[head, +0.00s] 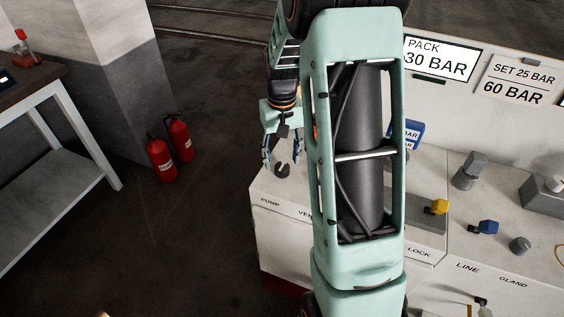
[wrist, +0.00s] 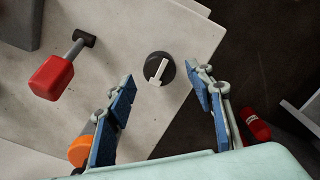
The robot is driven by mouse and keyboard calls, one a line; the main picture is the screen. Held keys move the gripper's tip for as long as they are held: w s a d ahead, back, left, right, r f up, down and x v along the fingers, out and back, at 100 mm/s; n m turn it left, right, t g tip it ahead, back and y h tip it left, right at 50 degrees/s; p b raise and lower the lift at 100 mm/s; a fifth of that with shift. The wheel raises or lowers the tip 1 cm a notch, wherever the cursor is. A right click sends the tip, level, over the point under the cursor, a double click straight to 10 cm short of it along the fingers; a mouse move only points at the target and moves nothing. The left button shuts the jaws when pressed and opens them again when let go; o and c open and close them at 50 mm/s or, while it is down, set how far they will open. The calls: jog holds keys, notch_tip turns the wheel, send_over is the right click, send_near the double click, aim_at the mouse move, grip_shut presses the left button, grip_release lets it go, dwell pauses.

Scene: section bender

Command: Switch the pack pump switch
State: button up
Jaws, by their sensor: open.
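The pump switch is a round black knob with a white pointer bar, seen in the wrist view (wrist: 158,70) near the edge of the pale panel. In the head view its dark knob (head: 283,171) sits above the "PUMP" label (head: 270,202). My gripper (wrist: 163,84) is open and empty. In the wrist view its blue-padded fingers lie either side of the knob in the picture, with gaps showing on both sides. In the head view my gripper (head: 281,157) hangs close by the knob. I cannot tell the exact height between them.
A red-handled lever (wrist: 52,78) stands left of the switch in the wrist view, with an orange part (wrist: 80,150) below it. The head view shows yellow (head: 437,207) and blue (head: 487,227) handles. Red extinguishers (head: 161,160) stand on the floor. My arm hides part of the panel.

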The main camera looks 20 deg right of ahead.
aim_at(282, 165)
notch_tip(282, 165, up, 10)
jog(key=shift+f, duration=0.15)
jog(key=shift+w, duration=0.1)
dwell(0.4)
